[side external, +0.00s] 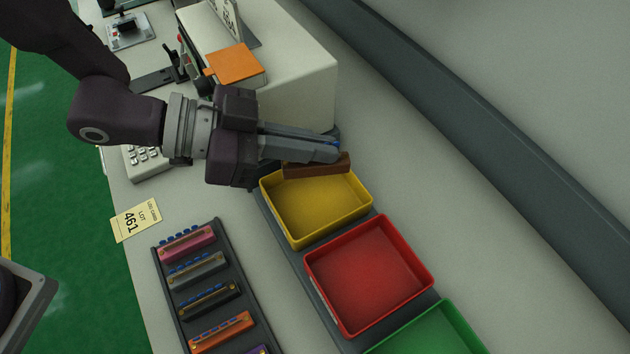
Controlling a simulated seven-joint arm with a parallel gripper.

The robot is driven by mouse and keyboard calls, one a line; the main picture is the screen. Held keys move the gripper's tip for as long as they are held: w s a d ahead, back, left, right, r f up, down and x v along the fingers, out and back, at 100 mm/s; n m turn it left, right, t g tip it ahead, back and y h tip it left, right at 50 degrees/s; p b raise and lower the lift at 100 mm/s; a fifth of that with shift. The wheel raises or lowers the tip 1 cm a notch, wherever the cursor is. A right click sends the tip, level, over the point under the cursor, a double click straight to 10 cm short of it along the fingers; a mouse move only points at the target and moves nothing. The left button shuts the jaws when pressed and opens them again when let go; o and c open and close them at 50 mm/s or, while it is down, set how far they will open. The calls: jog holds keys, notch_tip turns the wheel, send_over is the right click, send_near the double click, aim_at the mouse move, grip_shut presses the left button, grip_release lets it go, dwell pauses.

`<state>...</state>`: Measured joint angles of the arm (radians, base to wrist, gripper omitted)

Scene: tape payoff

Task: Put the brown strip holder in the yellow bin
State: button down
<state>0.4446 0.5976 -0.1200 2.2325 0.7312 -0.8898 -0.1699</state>
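The brown strip holder (318,168) is a narrow block at the far edge of the yellow bin (318,211). My gripper (331,150) reaches in from the left and is shut on the holder, with its fingers along the holder's upper part. A little blue shows between the fingertips. The holder overlaps the bin's far rim in this view; I cannot tell its exact height or whether it touches the rim. The visible floor of the yellow bin is empty.
A red bin (370,275) and a green bin (432,335) stand nearer in the same row, both empty where visible. A dark rack (166,285) at lower left holds several coloured strip holders. A white machine (300,75) stands behind my gripper. A yellow lot card (136,221) lies left.

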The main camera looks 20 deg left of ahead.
notch_tip(320, 180, down, 8)
jog(key=shift+f, duration=0.2)
jog(key=shift+f, duration=0.1)
jog(key=c, duration=1.6)
grip_release()
jog(key=shift+c, duration=0.2)
jog(key=v, duration=0.7)
jog(key=shift+s+a, duration=0.1)
jog(key=shift+a, duration=0.1)
